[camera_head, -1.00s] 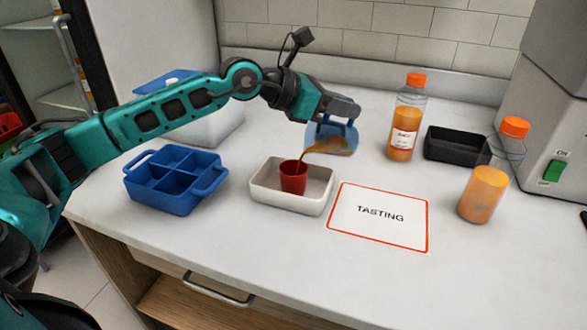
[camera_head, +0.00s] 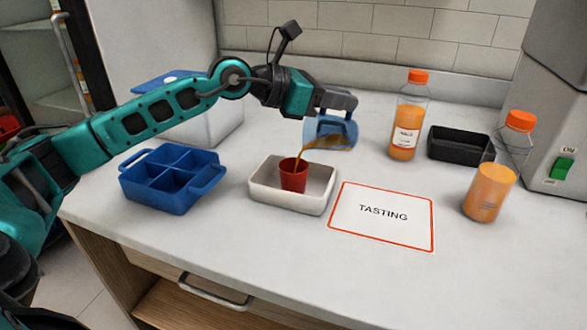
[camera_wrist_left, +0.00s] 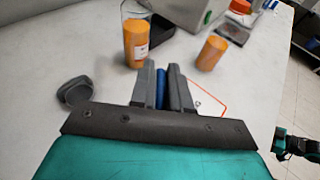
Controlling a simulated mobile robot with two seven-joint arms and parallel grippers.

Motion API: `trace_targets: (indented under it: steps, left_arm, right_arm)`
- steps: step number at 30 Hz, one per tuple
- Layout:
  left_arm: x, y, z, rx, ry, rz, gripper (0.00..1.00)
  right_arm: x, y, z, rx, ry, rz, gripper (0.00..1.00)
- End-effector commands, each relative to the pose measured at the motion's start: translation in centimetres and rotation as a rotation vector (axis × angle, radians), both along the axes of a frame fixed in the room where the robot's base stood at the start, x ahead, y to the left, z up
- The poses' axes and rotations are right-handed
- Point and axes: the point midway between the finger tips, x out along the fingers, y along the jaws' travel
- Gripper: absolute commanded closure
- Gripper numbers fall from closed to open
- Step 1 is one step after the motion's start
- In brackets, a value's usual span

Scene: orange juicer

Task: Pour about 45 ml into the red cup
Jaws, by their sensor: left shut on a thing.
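The red cup (camera_head: 293,175) stands upright in a white tray (camera_head: 262,195) on the counter. My left gripper (camera_head: 340,108) is shut on a blue see-through jug (camera_head: 345,133), held tilted above and to the right of the cup. An orange-brown stream (camera_head: 308,151) runs from the jug's lip down into the cup. Some liquid remains visible in the jug. The cup's level cannot be told. In the left wrist view, the gripper fingers (camera_wrist_left: 163,85) close on a blue strip, likely the jug's handle (camera_wrist_left: 162,88). My right gripper is not in view.
A blue divided crate (camera_head: 170,200) is left of the tray. A TASTING card (camera_head: 380,236) lies to the right. Two orange-capped juice bottles (camera_head: 405,125) (camera_head: 490,190) and a black bin (camera_head: 460,143) stand further right, beside a grey machine (camera_head: 560,90).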

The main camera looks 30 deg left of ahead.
Motion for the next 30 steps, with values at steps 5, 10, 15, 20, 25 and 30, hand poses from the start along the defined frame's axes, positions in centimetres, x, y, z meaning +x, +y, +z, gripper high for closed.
trace_targets:
  steps: [5,10,15,20,25,30]
  left_arm:
    - [-0.3,0.2,0.0,-0.012,-0.017,0.0,1.0]
    - [-0.5,0.4,0.0,-0.024,-0.031,0.001,1.0]
    - [-0.7,0.6,0.2,-0.037,-0.044,0.0,1.0]
    - [-0.8,0.7,0.2,-0.049,-0.057,0.001,1.0]
    - [-0.9,0.7,0.4,-0.06,-0.071,0.001,1.0]
    - [-1.1,0.8,0.5,-0.074,-0.086,0.0,1.0]
  right_arm:
    - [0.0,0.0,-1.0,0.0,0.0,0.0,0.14]
    - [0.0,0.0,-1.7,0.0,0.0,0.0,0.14]
    - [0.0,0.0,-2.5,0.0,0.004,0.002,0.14]
    - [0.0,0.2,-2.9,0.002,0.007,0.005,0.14]
    - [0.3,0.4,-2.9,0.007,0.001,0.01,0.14]
    - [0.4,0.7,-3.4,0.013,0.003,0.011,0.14]
